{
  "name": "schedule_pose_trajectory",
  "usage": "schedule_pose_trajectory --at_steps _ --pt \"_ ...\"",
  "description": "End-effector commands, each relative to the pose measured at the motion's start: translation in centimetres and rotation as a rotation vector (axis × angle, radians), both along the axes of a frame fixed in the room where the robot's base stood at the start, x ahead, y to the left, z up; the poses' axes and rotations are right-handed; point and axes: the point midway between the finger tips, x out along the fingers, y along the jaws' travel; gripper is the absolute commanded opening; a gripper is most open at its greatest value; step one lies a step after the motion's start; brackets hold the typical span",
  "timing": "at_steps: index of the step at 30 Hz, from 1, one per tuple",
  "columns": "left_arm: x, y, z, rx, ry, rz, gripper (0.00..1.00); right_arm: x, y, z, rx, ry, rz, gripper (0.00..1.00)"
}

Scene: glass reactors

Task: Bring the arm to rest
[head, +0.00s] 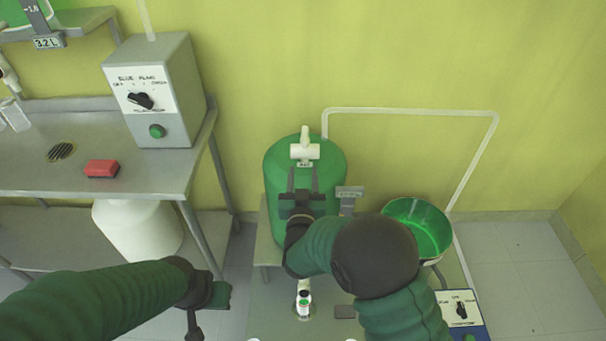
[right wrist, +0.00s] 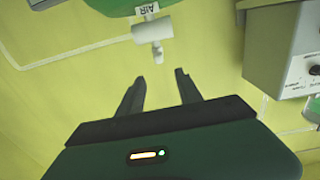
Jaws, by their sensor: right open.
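My right gripper (head: 303,178) is open, its two dark fingers pointing at the green tank (head: 277,165) in the head view. A white valve (head: 305,151) sits on top of this tank, just beyond the fingertips. In the right wrist view the open fingers (right wrist: 158,80) have nothing between them. The valve also shows there, labelled AIR (right wrist: 150,30), apart from the fingers. My left arm comes in from the lower left, and its gripper (head: 202,310) is partly in view at the bottom. Its fingers do not show clearly.
A metal table (head: 140,175) at the left carries a grey control box (head: 160,92) and a red block (head: 101,168). A white vessel (head: 138,230) stands below it. Tiled floor is free at far right.

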Motion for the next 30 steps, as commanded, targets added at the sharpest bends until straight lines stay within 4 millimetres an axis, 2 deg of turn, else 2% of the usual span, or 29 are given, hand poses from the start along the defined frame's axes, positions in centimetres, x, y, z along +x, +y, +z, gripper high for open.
schedule_pose_trajectory --at_steps 11,14,17,20,24,30 --pt "0.0 0.0 0.0 0.000 0.000 0.000 0.00 0.1 -0.4 -0.1 0.002 0.024 0.005 0.42" --pt "0.0 0.0 0.0 0.000 0.000 0.000 0.00 -0.1 -1.9 -0.7 0.011 0.125 0.031 0.42" --pt "0.0 0.0 0.0 0.000 0.000 0.000 0.00 -1.6 -4.6 -2.0 0.022 0.305 0.067 0.42" --pt "0.0 0.0 0.0 0.000 0.000 0.000 0.00 -5.0 -7.8 -3.9 0.028 0.519 0.093 0.42" --pt "0.0 0.0 0.0 0.000 0.000 0.000 0.00 -12.1 -12.3 -6.5 0.025 0.810 0.098 0.42" --pt "0.0 0.0 0.0 0.000 0.000 0.000 0.00 -22.2 -17.2 -8.6 0.017 1.128 0.059 0.42"
